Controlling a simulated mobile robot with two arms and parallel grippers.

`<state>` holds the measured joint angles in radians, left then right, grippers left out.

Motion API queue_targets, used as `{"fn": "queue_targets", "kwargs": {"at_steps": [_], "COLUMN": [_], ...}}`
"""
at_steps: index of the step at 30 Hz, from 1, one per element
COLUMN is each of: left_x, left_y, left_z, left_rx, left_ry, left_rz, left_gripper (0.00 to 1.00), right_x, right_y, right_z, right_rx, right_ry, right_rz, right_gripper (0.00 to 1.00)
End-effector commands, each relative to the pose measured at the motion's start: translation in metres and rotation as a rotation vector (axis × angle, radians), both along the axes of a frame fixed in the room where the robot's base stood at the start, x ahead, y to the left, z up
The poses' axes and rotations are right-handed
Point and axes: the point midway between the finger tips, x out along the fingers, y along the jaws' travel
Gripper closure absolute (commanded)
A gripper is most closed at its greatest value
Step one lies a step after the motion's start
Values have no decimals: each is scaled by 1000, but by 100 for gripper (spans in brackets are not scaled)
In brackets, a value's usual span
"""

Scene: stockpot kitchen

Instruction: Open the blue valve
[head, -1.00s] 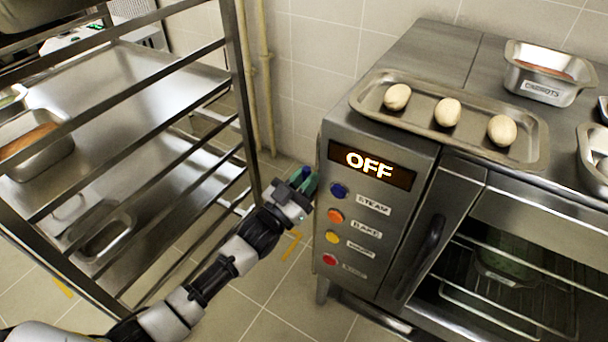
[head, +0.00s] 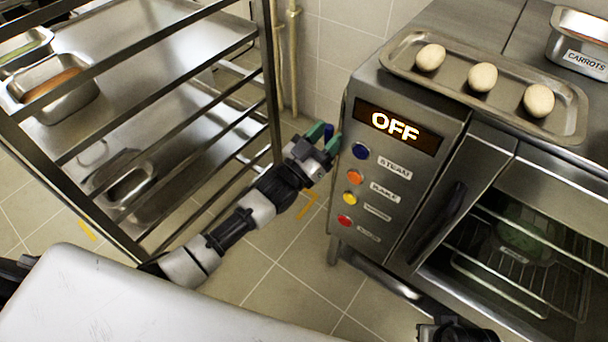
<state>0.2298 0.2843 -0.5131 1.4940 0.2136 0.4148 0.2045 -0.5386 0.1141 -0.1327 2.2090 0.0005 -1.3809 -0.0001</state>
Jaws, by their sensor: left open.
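A small dark blue piece (head: 328,131), which may be the blue valve's handle, shows between the green fingertips of my left gripper (head: 325,135). My left gripper is open, with one finger on each side of the blue piece. I cannot tell whether the fingers touch it. The rest of the valve is hidden behind the gripper and the oven's left side. The gripper is just left of the oven's control panel. No fingers of my right gripper show.
The oven (head: 415,170) reads OFF and has a blue STEAM button (head: 360,151) close to my left gripper. A tray (head: 400,60) with three egg-shaped items lies on top. A metal rack (head: 268,75) stands left, with pipes (head: 293,60) behind it.

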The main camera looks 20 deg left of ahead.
Motion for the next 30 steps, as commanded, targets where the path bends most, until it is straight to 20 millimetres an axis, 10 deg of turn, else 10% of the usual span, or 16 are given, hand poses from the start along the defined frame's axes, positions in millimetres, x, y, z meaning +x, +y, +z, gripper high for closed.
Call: {"fn": "queue_targets", "kwargs": {"at_steps": [12,24,30], "left_x": [16,22,-19], "left_y": [44,62,61], "left_z": [-26,-69,-79], "left_rx": [-721,-1442,-1436], "left_ry": [263,526,528], "left_rz": [2,2,3], "left_gripper": [56,56,56], "right_x": [0,0,0], "right_y": [-1,-1,-1], "right_z": [-36,-30,-26], "right_rx": [-1,-1,-1], "right_ry": [2,2,2], "right_rz": [-1,-1,-1], "right_gripper": [100,100,100]}}
